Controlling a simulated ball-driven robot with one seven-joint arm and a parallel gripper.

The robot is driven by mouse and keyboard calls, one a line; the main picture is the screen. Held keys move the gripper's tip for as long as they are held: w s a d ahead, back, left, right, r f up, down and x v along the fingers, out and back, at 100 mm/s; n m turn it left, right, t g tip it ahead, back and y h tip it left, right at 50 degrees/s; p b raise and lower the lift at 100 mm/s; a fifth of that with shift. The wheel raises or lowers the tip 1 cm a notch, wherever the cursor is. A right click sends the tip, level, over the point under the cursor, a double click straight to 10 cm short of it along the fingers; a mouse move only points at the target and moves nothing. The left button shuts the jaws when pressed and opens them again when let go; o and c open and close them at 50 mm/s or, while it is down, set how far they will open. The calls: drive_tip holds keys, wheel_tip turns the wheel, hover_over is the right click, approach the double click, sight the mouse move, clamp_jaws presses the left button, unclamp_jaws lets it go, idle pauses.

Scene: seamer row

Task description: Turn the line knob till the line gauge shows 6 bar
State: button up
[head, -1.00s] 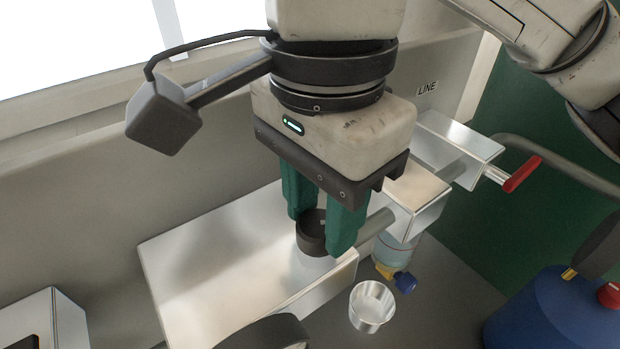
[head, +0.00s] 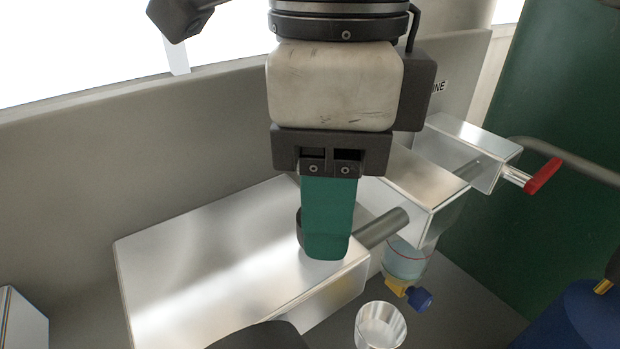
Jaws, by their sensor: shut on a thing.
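The line knob (head: 302,231) is a dark round knob on top of a shiny metal box (head: 165,265). Only a sliver of it shows at the left of my fingers. My gripper (head: 326,240) points down with its green fingers one in front of the other and is shut on the knob. A wall label (head: 439,87) at the right is partly covered by my gripper; its end reads "NE". I cannot make out a gauge face or a reading in this view.
A pipe (head: 381,229) runs from the box to further metal boxes (head: 465,137) and a red-handled lever (head: 543,177). Below are a blue-and-yellow valve (head: 409,293) and a metal cup (head: 380,326). A blue container (head: 575,318) stands at the lower right.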

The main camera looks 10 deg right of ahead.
drive_tip(key=shift+m+b, duration=0.3)
drive_tip(key=shift+m, duration=0.6)
drive_tip(key=o, duration=1.1)
drive_tip(key=shift+c, duration=0.2)
wheel_tip(320, 180, up, 11)
drive_tip(key=shift+s+f, duration=0.1)
drive_tip(key=shift+f, duration=0.05)
